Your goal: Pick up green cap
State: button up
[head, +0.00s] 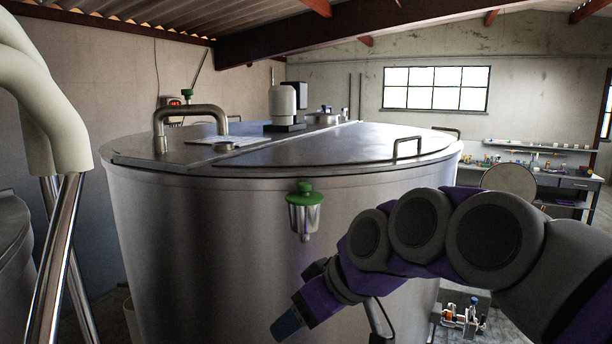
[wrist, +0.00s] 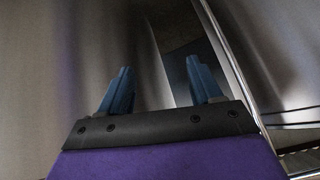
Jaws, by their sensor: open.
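A green cap (head: 305,194) sits on top of a small silver metal cup (head: 304,221) on the front wall of the large steel tank (head: 200,250). A second, smaller green piece (head: 188,95) shows at the back left of the tank top. My gripper (head: 287,325) is low in front of the tank, below the green cap and apart from it. In the wrist view, the two blue fingers of my gripper (wrist: 160,75) are spread apart with nothing between them. No green cap shows in the wrist view.
The tank lid carries a bent pipe handle (head: 190,110), a white motor-like unit (head: 283,102) and a thin handle (head: 408,147). A cream and chrome pipe (head: 60,150) rises at the left. A workbench (head: 560,180) with small items stands at the far right.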

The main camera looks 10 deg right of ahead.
jog(key=w+d+r+t+y+p, duration=0.1)
jog(key=w+d+r+t+p, duration=0.15)
jog(key=w+r, duration=0.35)
jog(key=w+d+r+t+y+p, duration=0.15)
jog(key=w+d+r, duration=0.3)
jog(key=r, duration=0.45)
jog(key=t+p, duration=0.2)
jog(key=p, duration=0.1)
send_near(307, 184)
jog(key=shift+h, duration=0.35)
jog(key=x, duration=0.5)
jog(key=shift+w+a+r, duration=0.15)
jog(key=shift+w+a, duration=0.15)
jog(key=shift+a, duration=0.15)
jog(key=shift+w+a+f, duration=0.1)
jog(key=shift+w+f, duration=0.15)
jog(key=shift+w, duration=0.1)
jog(key=x, duration=0.4)
jog(key=shift+w+a+f, duration=0.15)
jog(key=shift+a+f, duration=0.05)
jog(key=shift+f, duration=0.1)
jog(key=shift+a, duration=0.1)
jog(key=c, duration=1)
jog(key=shift+c, duration=0.2)
jog(key=shift+r, duration=0.15)
